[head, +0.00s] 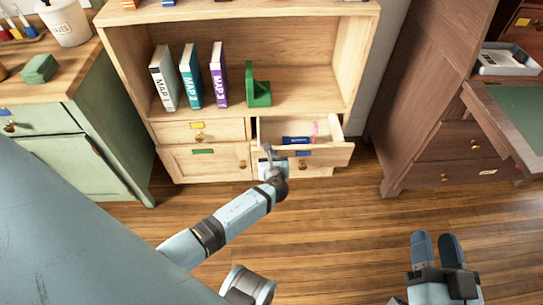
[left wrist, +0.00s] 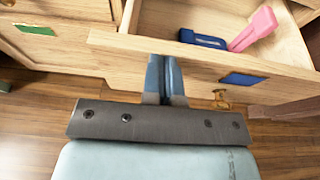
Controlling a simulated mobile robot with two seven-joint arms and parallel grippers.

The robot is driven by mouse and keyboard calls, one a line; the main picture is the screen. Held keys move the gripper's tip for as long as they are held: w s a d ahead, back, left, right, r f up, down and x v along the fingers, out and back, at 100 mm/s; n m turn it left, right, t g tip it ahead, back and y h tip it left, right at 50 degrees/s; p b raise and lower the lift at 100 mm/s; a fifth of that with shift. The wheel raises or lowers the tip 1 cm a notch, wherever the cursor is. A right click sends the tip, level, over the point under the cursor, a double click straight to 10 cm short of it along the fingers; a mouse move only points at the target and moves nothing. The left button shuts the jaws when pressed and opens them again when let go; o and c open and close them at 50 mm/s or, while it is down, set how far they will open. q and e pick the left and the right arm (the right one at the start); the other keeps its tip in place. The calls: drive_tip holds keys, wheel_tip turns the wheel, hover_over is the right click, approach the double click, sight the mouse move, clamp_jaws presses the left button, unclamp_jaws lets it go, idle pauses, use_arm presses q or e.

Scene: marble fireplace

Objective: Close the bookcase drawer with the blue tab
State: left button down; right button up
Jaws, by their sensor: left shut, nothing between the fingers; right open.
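The bookcase drawer (head: 338,154) is pulled out, at the right below the shelf. Its blue tab (head: 304,153) is on the drawer front and also shows in the left wrist view (left wrist: 243,79). A dark blue object and a pink object (left wrist: 253,27) lie inside the drawer. My left gripper (head: 267,150) is shut and empty, at the left part of the drawer front. In the left wrist view its fingertips (left wrist: 165,60) overlap the drawer front; I cannot tell whether they touch. My right gripper (head: 437,236) is open and empty over the floor at lower right, away from the bookcase.
A yellow-tab drawer (head: 222,130) and a green-tab front (head: 215,163) are flush at the left. Books (head: 191,75) and a green bookend (head: 258,88) stand on the shelf above. A green cabinet (head: 85,150) stands left, a dark wooden cabinet (head: 440,155) right. Wooden floor in front is clear.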

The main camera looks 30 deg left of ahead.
use_arm(q)
drive_tip(key=shift+w, duration=0.1)
drive_tip(key=w+a+b, duration=0.1)
drive_tip(key=w+a, duration=0.6)
drive_tip(key=w, duration=0.3)
use_arm(e)
drive_tip(key=shift+a+r+t+y, duration=0.2)
drive_tip(key=shift+r+t+y, duration=0.25)
drive_tip(key=shift+r, duration=0.75)
drive_tip(key=shift+f, duration=0.1)
